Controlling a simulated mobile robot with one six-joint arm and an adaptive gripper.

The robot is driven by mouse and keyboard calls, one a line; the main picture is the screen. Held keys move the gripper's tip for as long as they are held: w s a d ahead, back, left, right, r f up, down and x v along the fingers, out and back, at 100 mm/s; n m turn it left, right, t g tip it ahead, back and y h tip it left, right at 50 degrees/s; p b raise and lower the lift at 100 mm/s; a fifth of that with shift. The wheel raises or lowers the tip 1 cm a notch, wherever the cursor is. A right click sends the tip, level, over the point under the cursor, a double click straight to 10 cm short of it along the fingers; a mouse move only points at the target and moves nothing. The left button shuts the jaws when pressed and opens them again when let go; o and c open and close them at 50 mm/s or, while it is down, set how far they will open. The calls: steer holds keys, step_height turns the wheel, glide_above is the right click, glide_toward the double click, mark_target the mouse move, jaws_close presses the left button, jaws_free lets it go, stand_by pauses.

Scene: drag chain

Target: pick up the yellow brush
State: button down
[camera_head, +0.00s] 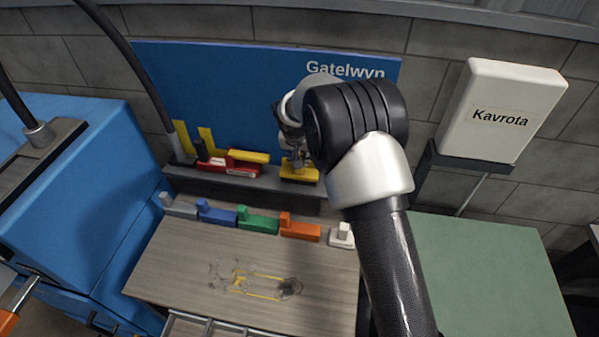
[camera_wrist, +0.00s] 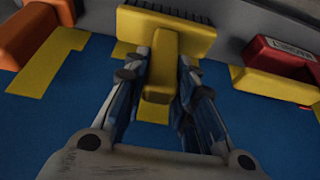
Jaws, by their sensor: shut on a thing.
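The yellow brush (camera_head: 299,174) is at the grey ledge below the blue board in the head view, partly hidden by my arm. My gripper (camera_head: 296,158) is above it, at its handle. In the wrist view the brush (camera_wrist: 165,33) has a broad ribbed head and a narrow upright handle. The fingers of my gripper (camera_wrist: 160,85) are on both sides of that handle, shut on it. I cannot tell whether the brush still touches the ledge.
A red brush (camera_head: 232,163) lies left of it on the ledge (camera_head: 215,179). An orange one (camera_wrist: 28,32) shows in the wrist view. Grey, blue, green (camera_head: 258,222), orange and white brushes line the table's back edge. A white Kavrota box (camera_head: 500,110) stands right.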

stand_by(0.4)
steer(key=shift+s+r, duration=0.1)
steer(key=shift+r, duration=0.4)
step_height(320, 180, up, 6)
steer(key=shift+f, duration=0.15)
steer(key=s+a+b, duration=0.1)
steer(key=s+a, duration=0.1)
steer(key=s, duration=0.7)
steer(key=s+a+b, duration=0.1)
steer(key=s, duration=0.9)
steer(key=shift+s+a+b, duration=0.2)
steer(key=shift+a+b, duration=0.1)
steer(key=shift+a, duration=0.1)
steer(key=c, duration=1.9)
jaws_free()
steer(key=shift+c, duration=0.2)
steer(key=c, duration=0.3)
steer(key=shift+w, duration=0.15)
